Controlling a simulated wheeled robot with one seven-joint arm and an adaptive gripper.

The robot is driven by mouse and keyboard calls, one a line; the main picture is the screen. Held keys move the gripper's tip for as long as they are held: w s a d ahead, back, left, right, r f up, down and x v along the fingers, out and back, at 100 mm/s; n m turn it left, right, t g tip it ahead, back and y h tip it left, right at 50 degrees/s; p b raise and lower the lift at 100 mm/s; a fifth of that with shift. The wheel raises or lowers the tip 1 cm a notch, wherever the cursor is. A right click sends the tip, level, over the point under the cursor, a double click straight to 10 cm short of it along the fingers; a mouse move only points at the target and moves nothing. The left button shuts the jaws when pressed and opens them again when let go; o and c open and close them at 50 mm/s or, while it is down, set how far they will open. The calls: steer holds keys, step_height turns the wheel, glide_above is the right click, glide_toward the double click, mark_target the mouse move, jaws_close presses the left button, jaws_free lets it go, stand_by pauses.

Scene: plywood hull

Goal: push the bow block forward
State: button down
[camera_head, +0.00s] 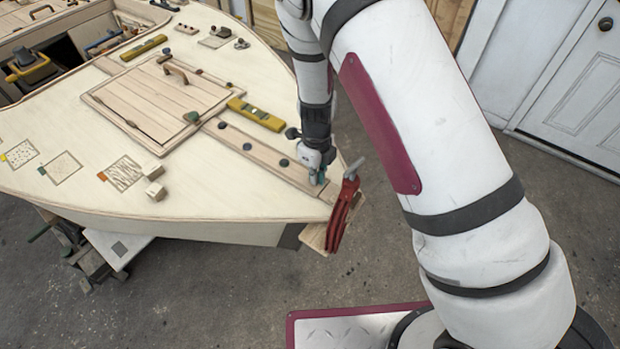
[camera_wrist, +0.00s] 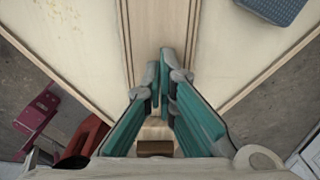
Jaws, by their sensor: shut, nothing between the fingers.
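The plywood hull's bow points toward me, with a wooden centre plank (camera_head: 255,152) running down to its tip. A small brown wooden piece (camera_head: 329,192), probably the bow block, lies at the tip beside the red clamp (camera_head: 343,212). My gripper (camera_head: 317,179) points down over the centre plank, just behind that piece. In the wrist view my teal fingers (camera_wrist: 160,82) are closed together over the plank, with nothing held. A pale wooden piece (camera_wrist: 154,131) with a darker brown end shows below and between the fingers, partly hidden. I cannot tell whether the fingers touch it.
The red clamp grips the bow tip close to my gripper. A yellow level (camera_head: 256,114), a hatch (camera_head: 157,97) and two small wooden blocks (camera_head: 155,190) are on the deck. A white door (camera_head: 580,90) stands at the right. Bare concrete floor lies around the bow.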

step_height(320, 180, up, 10)
stand_by(0.5)
steer(key=s+d+r+n+t+y, duration=0.1)
steer(key=s+d+r+n, duration=0.2)
steer(key=r, duration=0.4)
steer(key=s+d+r+n+y, duration=0.1)
steer(key=s+d+r+n, duration=0.15)
steer(key=r+n, duration=0.4)
steer(key=s+d+r+n+t, duration=0.1)
steer(key=s+d+r+n, duration=0.1)
steer(key=s+r+n, duration=0.35)
steer(key=s+d+r+n+t+h, duration=0.1)
steer(key=s+d+r+n, duration=0.2)
steer(key=s+r+n, duration=0.1)
steer(key=s+d+r+n+t+h, duration=0.1)
steer(key=s+d+r+n, duration=0.3)
steer(key=s, duration=0.4)
steer(key=r+n+t, duration=0.1)
steer(key=n, duration=0.1)
steer(key=shift+s+d+r+n, duration=0.2)
steer(key=shift+s+d+n, duration=0.1)
steer(key=shift+s, duration=0.1)
